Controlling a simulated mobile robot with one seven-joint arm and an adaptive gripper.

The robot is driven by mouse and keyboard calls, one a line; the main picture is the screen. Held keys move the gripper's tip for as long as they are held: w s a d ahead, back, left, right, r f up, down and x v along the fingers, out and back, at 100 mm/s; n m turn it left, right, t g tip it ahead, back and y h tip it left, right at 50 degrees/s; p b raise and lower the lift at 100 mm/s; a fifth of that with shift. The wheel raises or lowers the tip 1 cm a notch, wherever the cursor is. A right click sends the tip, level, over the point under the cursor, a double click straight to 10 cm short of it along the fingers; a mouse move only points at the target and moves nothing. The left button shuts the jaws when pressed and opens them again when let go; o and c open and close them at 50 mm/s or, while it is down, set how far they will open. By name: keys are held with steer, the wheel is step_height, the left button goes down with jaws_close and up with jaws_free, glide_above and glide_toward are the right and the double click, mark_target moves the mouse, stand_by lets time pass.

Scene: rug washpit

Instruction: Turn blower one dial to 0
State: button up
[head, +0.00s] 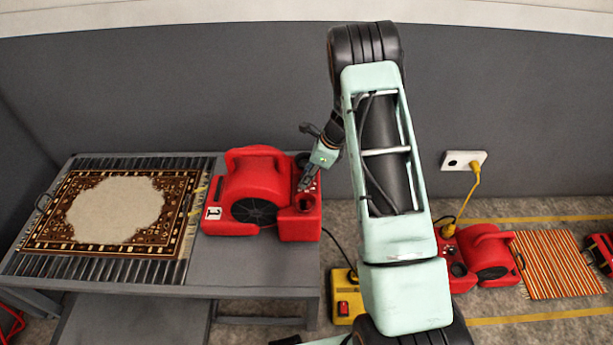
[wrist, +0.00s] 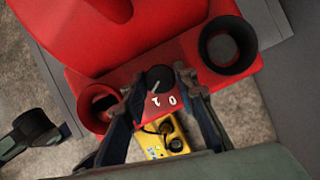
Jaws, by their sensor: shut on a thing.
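Blower one (head: 252,195) is red, carries a white label with a 1, and stands on the right part of the grey table. In the wrist view its red body (wrist: 120,38) fills the upper part. Its small black dial (wrist: 159,77) sits on a red panel marked 1 and 0. The dial's pale pointer line slants toward the lower left, near the 1 side. My gripper (head: 308,184) reaches down to this panel from above. In the wrist view its fingers lie on both sides of the dial and are shut on it. The dial is too small to make out in the head view.
A patterned rug (head: 110,210) lies on the slatted left part of the table (head: 250,277). A yellow box (head: 345,307) with a red switch stands on the floor. Another red blower (head: 482,255), a striped rug (head: 560,264) and a wall socket (head: 459,160) are at the right.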

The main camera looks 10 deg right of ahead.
steer(key=n+g, duration=0.1)
steer(key=n, duration=0.1)
steer(key=n+g+b, duration=0.1)
steer(key=n, duration=0.2)
steer(key=shift+w+d+f+n, duration=0.1)
steer(key=shift+w+f+n, duration=0.1)
steer(key=shift+n, duration=0.1)
steer(key=n+g+b, duration=0.1)
steer(key=n, duration=0.2)
steer(key=n+g+b, duration=0.1)
steer(key=n, duration=0.1)
steer(key=shift+w+r+n, duration=0.1)
steer(key=shift+r+n, duration=0.05)
steer(key=shift+n, duration=0.25)
steer(key=o, duration=1.1)
steer(key=shift+o, duration=0.3)
steer(key=shift+r, duration=0.15)
steer(key=v, duration=1.1)
steer(key=shift+w+r, duration=0.25)
steer(key=shift+r, duration=0.15)
